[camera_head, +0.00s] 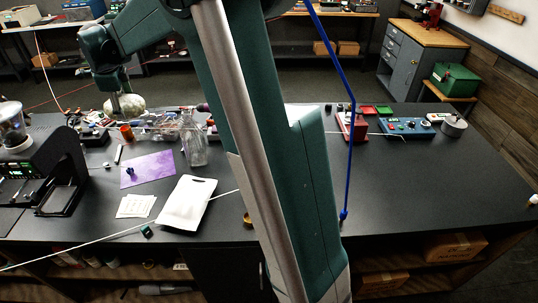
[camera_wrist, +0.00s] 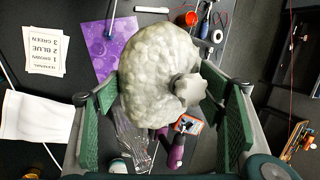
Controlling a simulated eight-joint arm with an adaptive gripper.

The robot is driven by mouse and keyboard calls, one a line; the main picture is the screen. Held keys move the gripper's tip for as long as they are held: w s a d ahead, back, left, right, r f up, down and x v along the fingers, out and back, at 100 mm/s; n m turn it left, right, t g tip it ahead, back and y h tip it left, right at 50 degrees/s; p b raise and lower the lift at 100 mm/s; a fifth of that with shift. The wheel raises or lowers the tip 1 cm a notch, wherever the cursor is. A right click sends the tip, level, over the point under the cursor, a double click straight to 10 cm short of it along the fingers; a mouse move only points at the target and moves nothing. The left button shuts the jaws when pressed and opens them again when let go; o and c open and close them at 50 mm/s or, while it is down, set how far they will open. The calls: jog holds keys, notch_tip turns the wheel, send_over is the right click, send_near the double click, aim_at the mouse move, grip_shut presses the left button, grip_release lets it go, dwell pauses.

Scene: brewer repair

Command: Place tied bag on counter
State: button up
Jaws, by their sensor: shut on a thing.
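The tied bag (camera_wrist: 158,72) is a lumpy pale grey-green sack with a gathered knot on one side. In the wrist view it sits between the green pads of my gripper (camera_wrist: 165,115), which is shut on it. In the head view my gripper (camera_head: 116,92) points down over the back left of the dark counter (camera_head: 430,185), and the bag (camera_head: 125,107) shows below it. I cannot tell whether the bag touches the counter or hangs just above it.
A black brewer (camera_head: 50,165) stands at left. Tools crowd the back. The counter's right front is clear.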

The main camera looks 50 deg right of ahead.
jog(key=s+d+m+h, duration=0.1)
jog(key=s+d, duration=0.1)
jog(key=d, duration=0.7)
jog(key=s+d+m, duration=0.1)
jog(key=s+d, duration=0.1)
jog(key=d, duration=0.8)
jog(key=s+d+m+g+h, duration=0.1)
jog(key=s+d+m, duration=0.1)
jog(key=s+d, duration=0.9)
jog(key=s+d+m+h, duration=0.15)
jog(key=s+d, duration=0.55)
jog(key=d, duration=0.8)
jog(key=s+d+m+g, duration=0.1)
jog(key=s+d+m, duration=0.2)
jog(key=s+d, duration=0.85)
notch_tip(320, 180, down, 18)
jog(key=w+d, duration=0.2)
jog(key=shift+d, duration=0.2)
jog(key=shift+f, duration=3.1)
jog(key=shift+f, duration=0.1)
jog(key=shift+f, duration=1.8)
